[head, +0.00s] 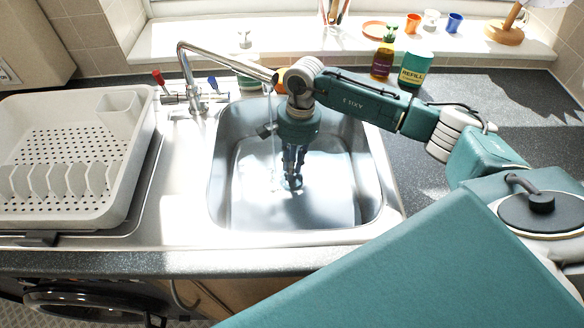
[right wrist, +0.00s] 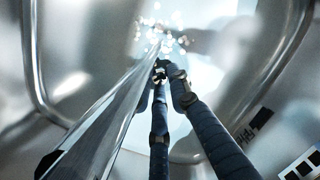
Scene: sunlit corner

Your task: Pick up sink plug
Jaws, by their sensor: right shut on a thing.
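My right gripper (head: 292,178) reaches straight down into the steel sink (head: 240,205), with its fingertips low in the basin. It is shut on a small dark thing at the fingertips, apparently the sink plug (head: 291,184), which is mostly hidden by the fingers. In the right wrist view the dark fingers of my right gripper (right wrist: 166,72) come together over the bright basin. The plug cannot be made out clearly there. My left gripper is not in view.
The tap (head: 225,62) reaches over the sink, and a thin clear stream seems to fall from it beside my gripper. A white dish rack (head: 20,215) stands on the left. A green refill bottle (head: 416,70) and a brown pump bottle (head: 383,60) stand behind my arm.

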